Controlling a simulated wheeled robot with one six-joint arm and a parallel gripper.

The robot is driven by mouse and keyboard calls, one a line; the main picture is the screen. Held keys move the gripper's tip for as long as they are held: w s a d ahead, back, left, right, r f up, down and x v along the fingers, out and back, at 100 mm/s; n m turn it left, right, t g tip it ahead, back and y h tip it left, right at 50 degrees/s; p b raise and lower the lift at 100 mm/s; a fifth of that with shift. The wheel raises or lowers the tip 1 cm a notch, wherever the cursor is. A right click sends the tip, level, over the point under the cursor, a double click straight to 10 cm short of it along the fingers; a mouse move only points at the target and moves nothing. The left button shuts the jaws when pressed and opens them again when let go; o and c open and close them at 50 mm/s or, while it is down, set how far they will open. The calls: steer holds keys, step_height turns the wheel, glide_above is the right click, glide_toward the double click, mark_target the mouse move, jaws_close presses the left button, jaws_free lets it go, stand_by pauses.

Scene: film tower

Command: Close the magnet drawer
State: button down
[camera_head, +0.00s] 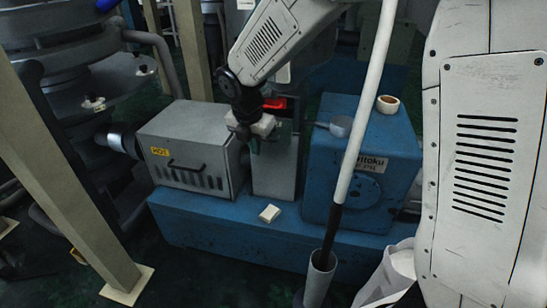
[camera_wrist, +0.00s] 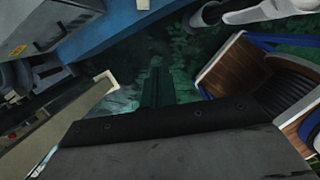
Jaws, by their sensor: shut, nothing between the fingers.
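I cannot tell for sure which part is the magnet drawer. A grey narrow cabinet (camera_head: 274,174) stands on the blue plinth between the grey box and the blue machine, and a red part (camera_head: 274,103) shows near its top, partly behind my arm. My gripper (camera_head: 255,147) hangs in front of this cabinet's upper left and hides part of it. Its dark fingers also show in the wrist view (camera_wrist: 157,85), shut with nothing between them, over the dark green floor. Whether the fingers touch the cabinet cannot be seen.
A grey box with a yellow label and black handle (camera_head: 187,165) stands left of my gripper. A white block (camera_head: 270,213) lies on the blue plinth (camera_head: 215,230). A pale post (camera_head: 65,175) rises at left.

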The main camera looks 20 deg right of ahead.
steer(key=s+d+m+g, duration=0.1)
steer(key=s+d+m, duration=0.1)
steer(key=s+m, duration=0.4)
steer(key=shift+s+d+r+m+g, duration=0.3)
steer(key=shift+s+r+m+g, duration=0.1)
steer(key=shift+m, duration=0.7)
steer(key=c, duration=1.7)
jaws_free()
steer(key=shift+s+f, duration=0.1)
steer(key=shift+s, duration=0.1)
steer(key=shift+o, duration=1)
steer(key=f, duration=0.3)
steer(key=shift+s+a+f+g+h, duration=0.1)
steer(key=shift+a+f+g+h, duration=0.1)
steer(key=shift+a+g+h, duration=0.15)
steer(key=w+d+f+n+t+h, duration=0.25)
steer(key=w+f+n+h, duration=0.45)
steer(key=w+f+n, duration=0.4)
steer(key=w+a+n+t+h, duration=0.1)
steer(key=w+n+t+h, duration=0.45)
steer(key=w+n, duration=0.85)
steer(key=shift+t+y, duration=0.9)
steer(key=shift+t, duration=0.05)
steer(key=x, duration=0.6)
steer(key=shift+w+d+r, duration=0.2)
steer(key=shift+d+r, duration=0.05)
steer(key=shift+r, duration=0.05)
